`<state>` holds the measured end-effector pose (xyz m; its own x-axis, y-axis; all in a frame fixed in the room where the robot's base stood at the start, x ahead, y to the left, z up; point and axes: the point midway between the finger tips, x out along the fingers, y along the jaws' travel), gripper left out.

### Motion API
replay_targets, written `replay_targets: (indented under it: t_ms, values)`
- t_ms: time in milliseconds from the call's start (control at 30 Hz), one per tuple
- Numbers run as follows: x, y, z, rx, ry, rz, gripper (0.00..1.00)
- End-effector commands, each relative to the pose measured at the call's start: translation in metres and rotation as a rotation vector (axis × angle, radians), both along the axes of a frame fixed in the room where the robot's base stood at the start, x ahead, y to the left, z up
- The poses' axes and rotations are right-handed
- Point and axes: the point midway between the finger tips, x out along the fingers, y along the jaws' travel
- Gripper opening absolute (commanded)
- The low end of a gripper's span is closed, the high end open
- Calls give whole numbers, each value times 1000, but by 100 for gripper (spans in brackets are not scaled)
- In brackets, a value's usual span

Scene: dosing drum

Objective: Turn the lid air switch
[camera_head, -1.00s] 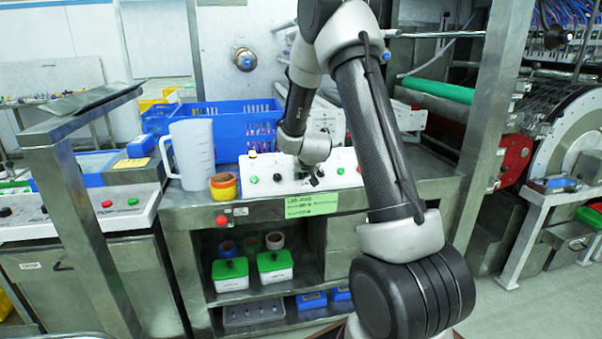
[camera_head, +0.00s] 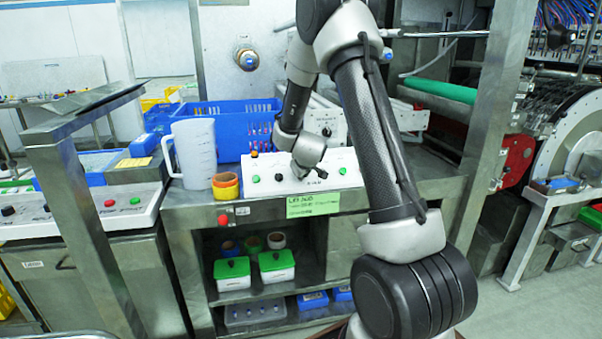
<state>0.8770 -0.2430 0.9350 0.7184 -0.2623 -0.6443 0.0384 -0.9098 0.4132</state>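The white control panel (camera_head: 262,189) lies on the metal bench, with round green buttons, a yellow-orange knob and dark knobs. A green label (camera_head: 312,205) with small text, partly legible, hangs at the panel's front edge. My gripper (camera_head: 303,178) is low over the middle of the panel, just behind the label, pointing down. Its fingers are small and dark here, and I cannot tell whether they are apart or closed. I cannot make out the lid air switch separately; the gripper and wrist cover that part of the panel.
A measuring jug (camera_head: 193,153) and a yellow-orange roll (camera_head: 225,186) stand left of the panel. A blue crate (camera_head: 232,127) is behind it. A red button (camera_head: 222,221) sits on the bench front. A metal post (camera_head: 487,110) rises to the right of my arm.

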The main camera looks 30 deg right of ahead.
Motion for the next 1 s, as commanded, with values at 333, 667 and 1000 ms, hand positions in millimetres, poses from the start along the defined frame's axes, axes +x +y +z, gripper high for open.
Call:
replay_targets:
  t_ms: [333, 667, 1000]
  values:
    - [0, 0, -1, -9, 4, 8, 0]
    - [0, 0, -1, -9, 4, 7, 31]
    - [-7, 3, 7, -8, 1, 6, 31]
